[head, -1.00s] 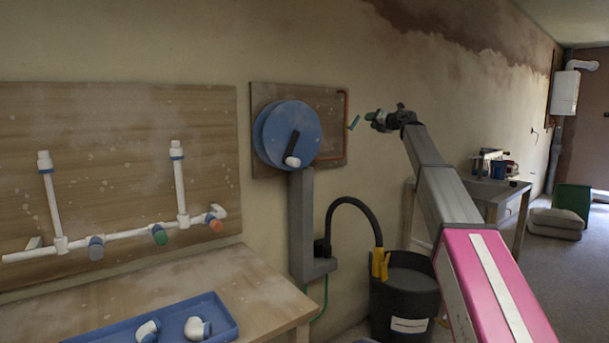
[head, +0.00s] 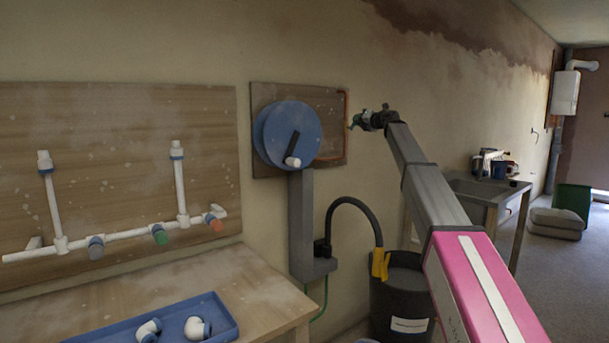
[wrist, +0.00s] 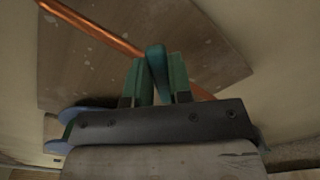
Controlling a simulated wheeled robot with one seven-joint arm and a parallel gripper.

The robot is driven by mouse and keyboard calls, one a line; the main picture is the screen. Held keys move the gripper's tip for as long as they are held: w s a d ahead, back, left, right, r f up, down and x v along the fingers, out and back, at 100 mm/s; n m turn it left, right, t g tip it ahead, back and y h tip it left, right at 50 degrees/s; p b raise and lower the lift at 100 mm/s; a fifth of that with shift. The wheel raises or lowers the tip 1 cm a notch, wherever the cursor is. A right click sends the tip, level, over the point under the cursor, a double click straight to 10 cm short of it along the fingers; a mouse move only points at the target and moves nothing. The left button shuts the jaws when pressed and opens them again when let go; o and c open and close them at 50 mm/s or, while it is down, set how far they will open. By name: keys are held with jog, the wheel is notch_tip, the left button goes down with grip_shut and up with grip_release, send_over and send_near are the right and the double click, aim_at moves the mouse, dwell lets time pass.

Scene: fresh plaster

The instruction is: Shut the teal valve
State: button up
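The teal valve's lever (wrist: 156,68) stands at the copper pipe on the wooden wall board, slightly tilted in the wrist view. My gripper (head: 353,123) is at the right edge of that board in the head view. In the wrist view my gripper's green fingers (wrist: 158,72) are on either side of the lever, with a narrow gap showing near their base. I see no clear firm grip on it. In the head view the lever is mostly hidden by the fingers, and the valve body cannot be made out.
White piping with grey, green and orange knobs (head: 159,235) is further left. A black bucket (head: 402,300) stands below my arm.

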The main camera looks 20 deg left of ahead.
jog(key=shift+w+d+f+m, duration=0.15)
jog(key=shift+f+m, duration=0.3)
jog(key=shift+m, duration=0.9)
jog(key=shift+w+d+f+m, duration=0.15)
jog(key=shift+f+m, duration=0.3)
jog(key=shift+m, duration=0.85)
jog(key=shift+w+d+f+m, duration=0.15)
jog(key=shift+f+m, duration=0.3)
jog(key=shift+m, duration=0.9)
jog(key=shift+w, duration=0.1)
jog(key=shift+f+m, duration=0.4)
jog(key=shift+m, duration=0.7)
jog(key=o, duration=0.7)
jog(key=shift+o, duration=0.2)
jog(key=v, duration=1.2)
